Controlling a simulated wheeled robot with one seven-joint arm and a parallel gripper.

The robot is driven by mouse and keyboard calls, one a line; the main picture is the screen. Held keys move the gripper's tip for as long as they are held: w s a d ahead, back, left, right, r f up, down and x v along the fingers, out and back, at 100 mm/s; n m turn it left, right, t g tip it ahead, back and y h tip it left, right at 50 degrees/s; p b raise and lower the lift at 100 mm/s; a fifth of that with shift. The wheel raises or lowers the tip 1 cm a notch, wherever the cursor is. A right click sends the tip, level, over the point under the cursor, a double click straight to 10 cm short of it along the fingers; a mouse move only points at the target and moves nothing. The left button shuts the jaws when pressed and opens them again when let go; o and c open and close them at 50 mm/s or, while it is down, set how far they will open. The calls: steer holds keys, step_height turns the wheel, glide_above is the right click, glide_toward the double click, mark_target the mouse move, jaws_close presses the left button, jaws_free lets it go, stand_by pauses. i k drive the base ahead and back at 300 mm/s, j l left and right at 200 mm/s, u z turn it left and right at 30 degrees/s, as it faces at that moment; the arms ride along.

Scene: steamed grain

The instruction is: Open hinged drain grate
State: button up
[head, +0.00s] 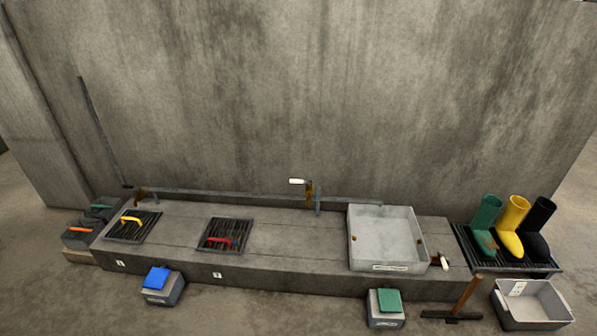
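A dark slatted grate (146,227) with a yellow handle (131,220) lies flat in the top of the low concrete ledge at the left, above a label 1. A second dark slatted grate (240,235) with a red handle (219,242) lies flat to its right, above a label 2. Hinges cannot be made out on either grate. My gripper is not in view, so its state and its distance to the grates do not show.
The concrete ledge (300,246) runs along a wall and carries a grey basin (386,237). Boots (510,241) stand right.

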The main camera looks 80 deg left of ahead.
mark_target(211, 240)
steer(key=u, duration=3.95)
steer(key=z, duration=0.85)
steer(key=i+j, duration=0.2)
steer(key=i, duration=0.25)
steer(key=i+j, duration=0.2)
steer(key=i, duration=0.3)
steer(key=i+j, duration=0.2)
steer(key=i, duration=0.25)
steer(key=i+j, duration=0.2)
steer(key=i, duration=0.25)
steer(key=i+j+z, duration=0.1)
steer(key=i, duration=0.4)
steer(key=j, duration=0.15)
